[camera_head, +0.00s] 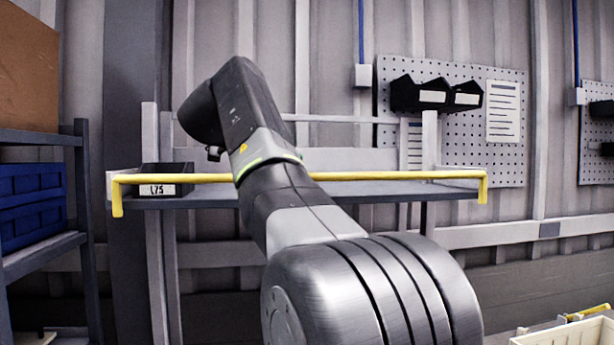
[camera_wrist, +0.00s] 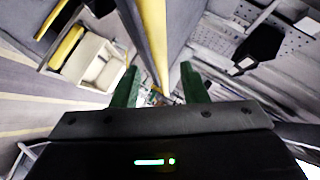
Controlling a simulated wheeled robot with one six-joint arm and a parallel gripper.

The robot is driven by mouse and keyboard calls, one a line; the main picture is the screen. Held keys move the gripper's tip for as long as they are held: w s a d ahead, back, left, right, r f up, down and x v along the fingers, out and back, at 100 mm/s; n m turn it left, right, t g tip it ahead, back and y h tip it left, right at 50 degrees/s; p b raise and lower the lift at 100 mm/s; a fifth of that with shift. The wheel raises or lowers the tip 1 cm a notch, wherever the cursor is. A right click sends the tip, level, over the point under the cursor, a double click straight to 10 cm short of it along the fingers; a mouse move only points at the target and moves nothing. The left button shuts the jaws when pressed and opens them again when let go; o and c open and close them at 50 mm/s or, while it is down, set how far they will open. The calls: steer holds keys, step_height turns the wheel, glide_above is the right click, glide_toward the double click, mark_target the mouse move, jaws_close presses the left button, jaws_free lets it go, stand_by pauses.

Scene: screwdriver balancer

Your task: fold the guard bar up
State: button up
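The yellow guard bar (camera_head: 400,175) runs level across the front of the shelf (camera_head: 390,190) in the head view, with a short bent piece at each end. My arm crosses in front of its middle and hides part of it. In the wrist view the bar (camera_wrist: 154,35) runs down from the top edge toward the gap between my green fingers. My gripper (camera_wrist: 162,85) has its fingers spread apart, one on each side of the bar's line. I cannot tell whether they touch it. My gripper is hidden in the head view.
A black bin labelled L75 (camera_head: 163,182) stands on the shelf's left end. Black bins (camera_head: 435,95) hang on the pegboard (camera_head: 505,150). A blue crate (camera_head: 32,205) is on the left rack. A cream tote (camera_head: 570,335) is at lower right, also in the wrist view (camera_wrist: 85,60).

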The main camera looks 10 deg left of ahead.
mark_target(312, 177)
steer(key=v, duration=0.7)
steer(key=x, duration=1.4)
steer(key=shift+r, duration=0.1)
